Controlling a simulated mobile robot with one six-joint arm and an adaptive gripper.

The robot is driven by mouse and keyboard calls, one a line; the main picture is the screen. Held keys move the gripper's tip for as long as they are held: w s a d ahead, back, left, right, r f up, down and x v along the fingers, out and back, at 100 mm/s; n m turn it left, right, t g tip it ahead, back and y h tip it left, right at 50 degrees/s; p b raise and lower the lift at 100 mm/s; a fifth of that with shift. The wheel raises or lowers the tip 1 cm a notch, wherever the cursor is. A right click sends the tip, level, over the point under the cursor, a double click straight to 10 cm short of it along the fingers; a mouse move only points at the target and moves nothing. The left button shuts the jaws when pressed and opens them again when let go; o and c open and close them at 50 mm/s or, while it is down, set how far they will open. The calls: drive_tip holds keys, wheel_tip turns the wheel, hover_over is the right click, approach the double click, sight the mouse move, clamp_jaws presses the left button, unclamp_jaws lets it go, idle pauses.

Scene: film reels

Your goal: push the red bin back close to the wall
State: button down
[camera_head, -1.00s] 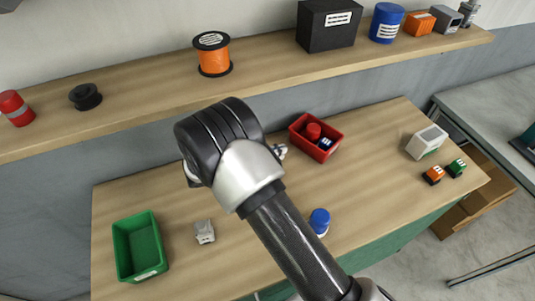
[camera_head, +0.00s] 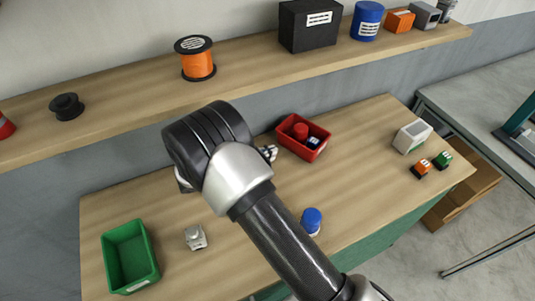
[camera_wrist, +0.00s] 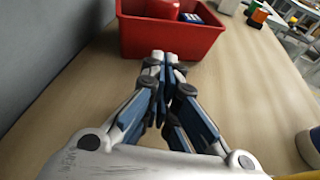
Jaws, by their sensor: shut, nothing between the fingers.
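The red bin (camera_head: 292,148) stands on the wooden table, near its back edge and the grey wall (camera_head: 235,119). It holds a red cylinder (camera_head: 300,131) and a small dark blue item with a white label (camera_head: 313,142). The wrist view shows the bin's near wall (camera_wrist: 190,42) straight ahead. My gripper (camera_wrist: 161,58) is shut and empty, its fingertips at the foot of that near wall; I cannot tell whether they touch. In the head view my gripper (camera_head: 268,153) is mostly hidden behind my arm, just left of the bin.
A green bin (camera_head: 152,260), a grey part (camera_head: 195,237) and a blue-capped item (camera_head: 312,220) are on the table. A white box (camera_head: 411,136) and two small blocks stand at right. A shelf (camera_head: 240,72) with reels runs above. Clear tabletop lies right of the red bin.

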sight(290, 144)
idle(0.4)
drive_tip(key=shift+w+d, duration=0.55)
drive_tip(key=shift+d, duration=0.4)
drive_tip(key=shift+w+d, duration=0.55)
drive_tip(key=shift+d, duration=0.4)
drive_tip(key=shift+w+d, duration=0.55)
drive_tip(key=shift+d, duration=0.4)
drive_tip(key=shift+s+a+r+p, duration=0.3)
drive_tip(key=shift+s+a+r, duration=0.2)
drive_tip(key=shift+a, duration=0.25)
drive_tip(key=shift+s+a+r+p, duration=0.35)
drive_tip(key=shift+a+r, duration=0.2)
drive_tip(key=shift+a, duration=0.15)
drive_tip(key=shift+s+a+r+p, duration=0.25)
drive_tip(key=shift+s+a+r, duration=0.25)
drive_tip(key=shift+a, duration=0.25)
drive_tip(key=shift+d, duration=0.1)
